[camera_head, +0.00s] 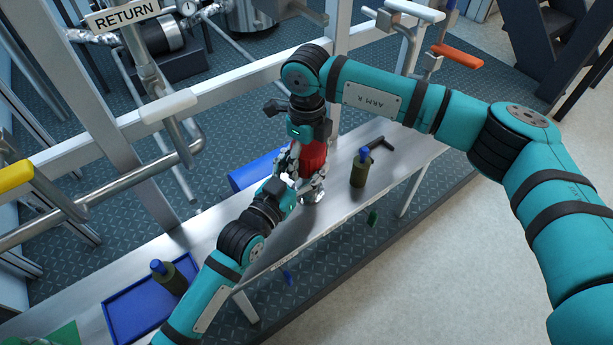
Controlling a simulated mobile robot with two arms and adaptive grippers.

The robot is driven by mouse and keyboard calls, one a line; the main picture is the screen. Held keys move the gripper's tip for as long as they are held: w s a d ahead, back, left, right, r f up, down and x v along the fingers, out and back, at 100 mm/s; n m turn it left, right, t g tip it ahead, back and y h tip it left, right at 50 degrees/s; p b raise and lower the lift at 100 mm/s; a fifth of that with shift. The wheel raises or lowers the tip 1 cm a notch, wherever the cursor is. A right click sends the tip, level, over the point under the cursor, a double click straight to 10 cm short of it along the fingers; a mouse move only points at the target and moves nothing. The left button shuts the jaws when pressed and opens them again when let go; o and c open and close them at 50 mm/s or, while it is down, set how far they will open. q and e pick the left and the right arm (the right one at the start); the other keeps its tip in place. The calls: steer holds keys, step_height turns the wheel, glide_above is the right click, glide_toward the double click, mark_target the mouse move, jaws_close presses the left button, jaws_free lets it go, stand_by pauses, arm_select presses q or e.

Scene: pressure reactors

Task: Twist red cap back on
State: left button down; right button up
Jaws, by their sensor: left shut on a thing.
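A red part (313,156), which looks like the red cap, is upright over the silver bench (345,205) in the middle of the view. A shiny metal piece (313,196) shows below it at the bench top. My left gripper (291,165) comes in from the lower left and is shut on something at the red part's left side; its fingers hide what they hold. My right gripper (316,172) points down from above, with its body directly over the red part. Its fingers are small and mixed with the left ones, so their opening is unclear.
A dark green bottle with a blue top (361,172) and a black angled tool (377,146) are close on the right. A blue cylinder (256,170) lies behind. A blue tray (120,308) with a similar bottle (170,279) is lower left. Pipes and a frame rail (235,81) stand behind.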

arm_select(q)
steer(key=shift+d, duration=0.15)
arm_select(e)
steer(key=o, duration=0.4)
steer(key=shift+s+d, duration=0.25)
steer(key=shift+d, duration=0.2)
steer(key=shift+c, duration=0.2)
steer(key=shift+w+a+r, duration=0.1)
steer(key=shift+w+a, duration=0.1)
steer(key=shift+a, duration=0.1)
steer(key=shift+r, duration=2.25)
steer(key=shift+c, duration=0.2)
steer(key=shift+c, duration=0.6)
step_height(320, 180, up, 4)
steer(key=n, duration=0.5)
steer(key=shift+f, duration=0.2)
steer(key=shift+f, duration=4.05)
